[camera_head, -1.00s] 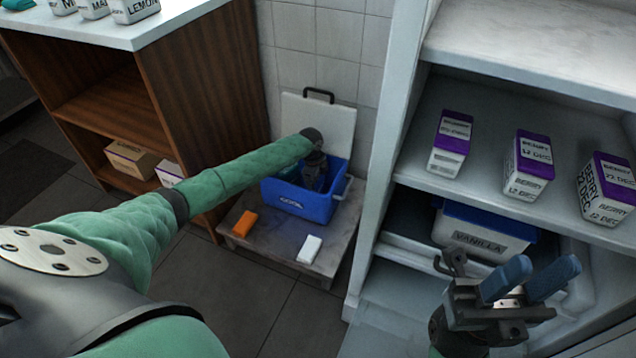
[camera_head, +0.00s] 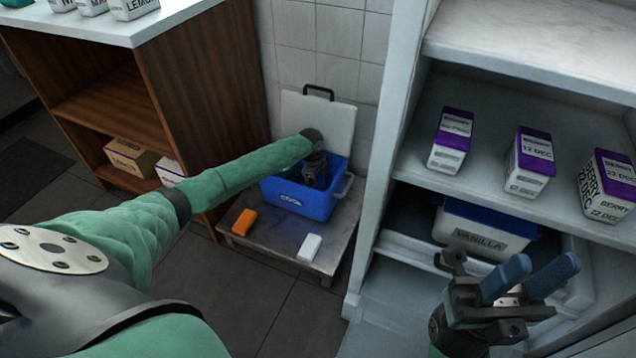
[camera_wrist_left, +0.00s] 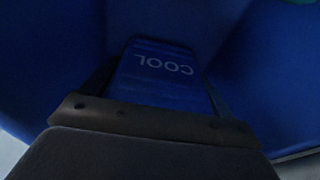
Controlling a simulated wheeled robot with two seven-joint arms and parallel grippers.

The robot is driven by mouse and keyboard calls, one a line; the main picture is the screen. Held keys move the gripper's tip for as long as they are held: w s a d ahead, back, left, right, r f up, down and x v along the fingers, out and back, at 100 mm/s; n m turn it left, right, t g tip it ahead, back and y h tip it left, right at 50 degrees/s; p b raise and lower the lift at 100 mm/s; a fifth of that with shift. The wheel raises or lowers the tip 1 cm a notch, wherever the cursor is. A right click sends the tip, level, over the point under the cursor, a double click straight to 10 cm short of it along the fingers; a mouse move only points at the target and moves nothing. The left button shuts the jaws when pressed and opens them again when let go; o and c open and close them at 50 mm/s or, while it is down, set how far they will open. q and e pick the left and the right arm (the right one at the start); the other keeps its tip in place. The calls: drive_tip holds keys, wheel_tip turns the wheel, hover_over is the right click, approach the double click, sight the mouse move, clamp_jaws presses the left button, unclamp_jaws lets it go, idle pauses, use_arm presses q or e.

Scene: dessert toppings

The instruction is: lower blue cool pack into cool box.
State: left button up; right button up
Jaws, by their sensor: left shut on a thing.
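The blue cool box (camera_head: 300,200) stands open on a low grey stand, its white lid (camera_head: 318,117) raised against the tiled wall. My left gripper (camera_head: 315,176) reaches down into the box and is largely hidden by its wall and my arm. In the left wrist view the gripper (camera_wrist_left: 160,105) is shut on the blue cool pack (camera_wrist_left: 160,75), marked COOL, with the box's blue walls (camera_wrist_left: 265,75) around it. Whether the pack touches the box floor cannot be told. My right gripper (camera_head: 528,282) is open and empty in front of the shelf unit.
An orange pack (camera_head: 245,222) and a white pack (camera_head: 310,247) lie on the low stand (camera_head: 272,250) in front of the box. A wooden cabinet (camera_head: 205,100) stands close at left. At right, shelves hold berry cartons (camera_head: 530,162) and a vanilla tub (camera_head: 483,232).

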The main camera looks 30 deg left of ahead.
use_arm(q)
drive_tip(key=shift+f, duration=0.45)
idle(0.3)
drive_tip(key=o, duration=1.1)
drive_tip(key=shift+c, duration=0.2)
